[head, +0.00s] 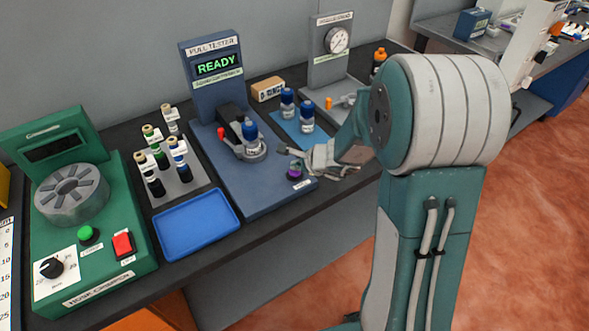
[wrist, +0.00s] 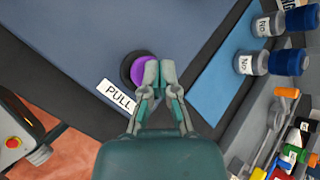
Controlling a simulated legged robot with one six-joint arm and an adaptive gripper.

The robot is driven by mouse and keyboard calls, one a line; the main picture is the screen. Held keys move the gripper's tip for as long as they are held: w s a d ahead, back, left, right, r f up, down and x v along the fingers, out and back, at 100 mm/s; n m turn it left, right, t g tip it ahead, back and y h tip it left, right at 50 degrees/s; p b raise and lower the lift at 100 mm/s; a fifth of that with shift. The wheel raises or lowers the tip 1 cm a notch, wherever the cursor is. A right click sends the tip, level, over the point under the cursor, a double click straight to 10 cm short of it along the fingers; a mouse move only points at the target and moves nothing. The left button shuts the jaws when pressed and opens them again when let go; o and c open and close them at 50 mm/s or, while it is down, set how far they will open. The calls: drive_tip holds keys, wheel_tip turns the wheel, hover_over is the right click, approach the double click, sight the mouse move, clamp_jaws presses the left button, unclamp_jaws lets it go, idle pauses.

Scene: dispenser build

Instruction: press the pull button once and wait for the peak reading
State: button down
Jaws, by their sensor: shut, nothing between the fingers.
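The pull tester (head: 262,195) is a blue machine on the bench, and its screen (head: 218,65) reads READY in green. Its purple pull button (head: 294,173) sits in a dark ring near the front edge, beside a PULL label (wrist: 116,96) in the wrist view. A blue-topped fitting (head: 250,131) stands in the tester's round holder, with a red lever tip at its left. My gripper (head: 284,151) is shut and empty, just above the button. In the wrist view the fingertips (wrist: 158,70) overlap the right part of the purple button (wrist: 143,68); I cannot tell whether they touch.
A blue mat (head: 290,127) with two blue-topped fittings lies right of the tester. A gauge stand (head: 331,60) is behind it. A blue tray (head: 197,222), a rack of several fittings and a green crimper (head: 100,262) are to the left.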

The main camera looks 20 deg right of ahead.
drive_tip(key=shift+f, duration=0.25)
drive_tip(key=shift+r, duration=0.1)
idle(0.4)
drive_tip(key=shift+r, duration=0.9)
drive_tip(key=shift+r, duration=0.15)
drive_tip(key=shift+r, duration=2.4)
